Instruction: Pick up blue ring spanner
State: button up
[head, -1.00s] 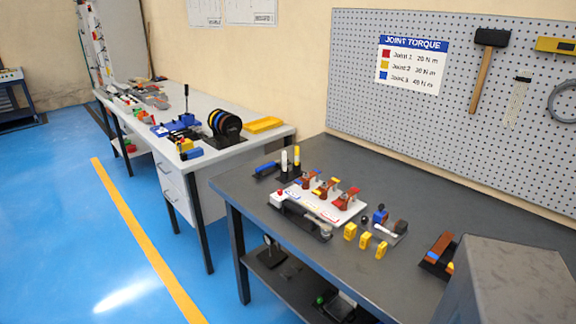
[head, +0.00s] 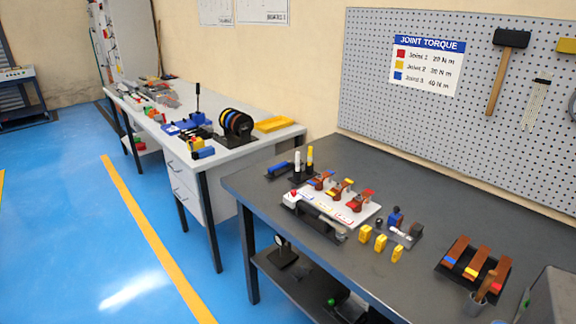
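I cannot clearly make out a ring spanner at this distance. A black holder (head: 446,270) at the right of the dark bench carries several brown bars with blue, yellow and red bands. The blue-banded bar (head: 458,248) is the leftmost. A blue item (head: 280,168) lies at the bench's left back, too small to identify. My gripper is not in view.
The dark bench (head: 400,180) bears a white fixture board (head: 352,217), yellow blocks (head: 380,243) and a small blue-topped device (head: 396,217). A pegboard (head: 430,130) stands behind. A light bench (head: 235,150) stands to the left. Blue floor in front is open.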

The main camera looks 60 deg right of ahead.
aim_at(281, 164)
jog(key=u, duration=0.05)
jog(key=i, duration=1)
jog(key=z, duration=0.05)
